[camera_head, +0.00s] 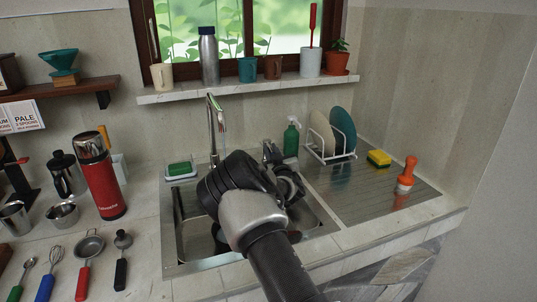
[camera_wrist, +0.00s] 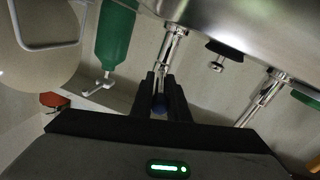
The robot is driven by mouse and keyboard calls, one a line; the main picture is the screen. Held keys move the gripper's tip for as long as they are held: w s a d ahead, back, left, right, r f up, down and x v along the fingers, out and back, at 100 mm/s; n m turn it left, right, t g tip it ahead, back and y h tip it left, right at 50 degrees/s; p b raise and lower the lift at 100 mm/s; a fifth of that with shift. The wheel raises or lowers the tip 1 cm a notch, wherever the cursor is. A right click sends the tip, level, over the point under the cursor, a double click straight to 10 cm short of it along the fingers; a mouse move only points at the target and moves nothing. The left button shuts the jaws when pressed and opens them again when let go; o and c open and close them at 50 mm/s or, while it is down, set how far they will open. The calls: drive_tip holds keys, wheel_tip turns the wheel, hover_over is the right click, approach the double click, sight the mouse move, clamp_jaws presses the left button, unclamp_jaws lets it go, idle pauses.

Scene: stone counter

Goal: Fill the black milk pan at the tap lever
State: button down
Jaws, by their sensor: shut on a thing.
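The chrome tap (camera_head: 212,135) stands behind the sink, and it also shows in the wrist view (camera_wrist: 262,98). The tap lever (camera_head: 267,150) is a separate chrome post to its right. In the wrist view the lever (camera_wrist: 174,45) runs down to a blue tip between the fingers. My gripper (camera_wrist: 160,98) is shut on this lever. My arm covers much of the sink. I cannot make out the black milk pan for certain; a small dark shape (camera_head: 220,233) shows in the sink beside my arm. I see no water stream below the spout.
A red flask (camera_head: 101,178) and several utensils occupy the left counter.

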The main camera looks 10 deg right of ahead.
drive_tip(key=shift+d+f+n+y, duration=0.2)
drive_tip(key=shift+n+y, duration=0.1)
drive_tip(key=shift+y, duration=0.3)
drive_tip(key=c, duration=1.8)
unclamp_jaws()
drive_tip(key=shift+a+r, duration=0.1)
drive_tip(key=shift+r, duration=0.05)
drive_tip(key=s+d+p, duration=0.1)
drive_tip(key=s, duration=1.1)
drive_tip(key=shift+d, duration=0.15)
